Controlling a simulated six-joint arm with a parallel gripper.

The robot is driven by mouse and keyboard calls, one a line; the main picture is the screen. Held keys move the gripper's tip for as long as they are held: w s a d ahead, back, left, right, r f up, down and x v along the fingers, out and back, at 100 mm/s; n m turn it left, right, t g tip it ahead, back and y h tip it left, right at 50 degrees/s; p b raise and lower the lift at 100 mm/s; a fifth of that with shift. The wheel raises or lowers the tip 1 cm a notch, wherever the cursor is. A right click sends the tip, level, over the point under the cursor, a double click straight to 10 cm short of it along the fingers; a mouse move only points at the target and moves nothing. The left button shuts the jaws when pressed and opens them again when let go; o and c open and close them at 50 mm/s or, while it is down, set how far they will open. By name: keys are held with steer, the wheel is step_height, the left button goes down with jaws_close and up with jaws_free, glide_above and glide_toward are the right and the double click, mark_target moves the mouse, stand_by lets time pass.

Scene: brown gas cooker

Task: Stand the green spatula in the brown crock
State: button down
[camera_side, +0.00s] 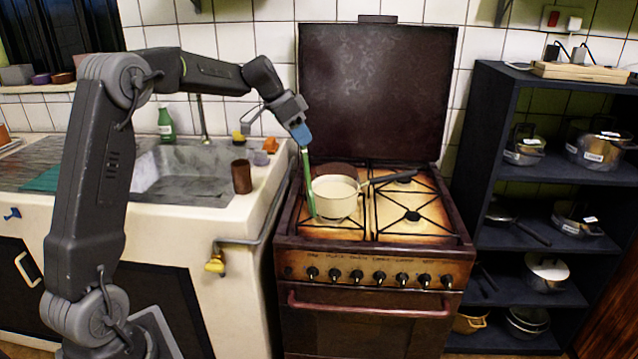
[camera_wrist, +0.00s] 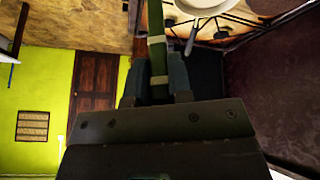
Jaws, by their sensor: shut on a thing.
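The green spatula (camera_side: 309,182) hangs upright in the side view, its lower end over the left front of the cooker top, beside the white pan. My gripper (camera_side: 303,139) is shut on its upper end. In the wrist view my gripper (camera_wrist: 158,90) holds the green spatula (camera_wrist: 157,50) between its fingers. The brown crock (camera_side: 241,177) stands on the sink's ledge, left of the spatula and apart from it. I cannot tell whether the spatula's lower end touches the cooker.
A white pan (camera_side: 334,197) with a dark handle sits on the brown cooker (camera_side: 440,220), close right of the spatula. The raised lid (camera_side: 378,90) stands behind. The sink (camera_side: 185,180), a green bottle (camera_side: 166,122) and small items lie left. A dark shelf (camera_side: 490,130) stands right.

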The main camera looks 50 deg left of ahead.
steer(key=s+a+r+n+y, duration=0.1)
steer(key=s+a+r+y, duration=0.1)
steer(key=a+r, duration=0.4)
steer(key=s+a+r+n+y, duration=0.2)
steer(key=s+a+r, duration=0.3)
steer(key=a, duration=1)
step_height(320, 180, up, 3)
steer(key=shift+s+a+f+n+t, duration=0.2)
steer(key=shift+s+n+t, duration=0.1)
steer(key=shift+f, duration=2.1)
steer(key=shift+f, duration=1.5)
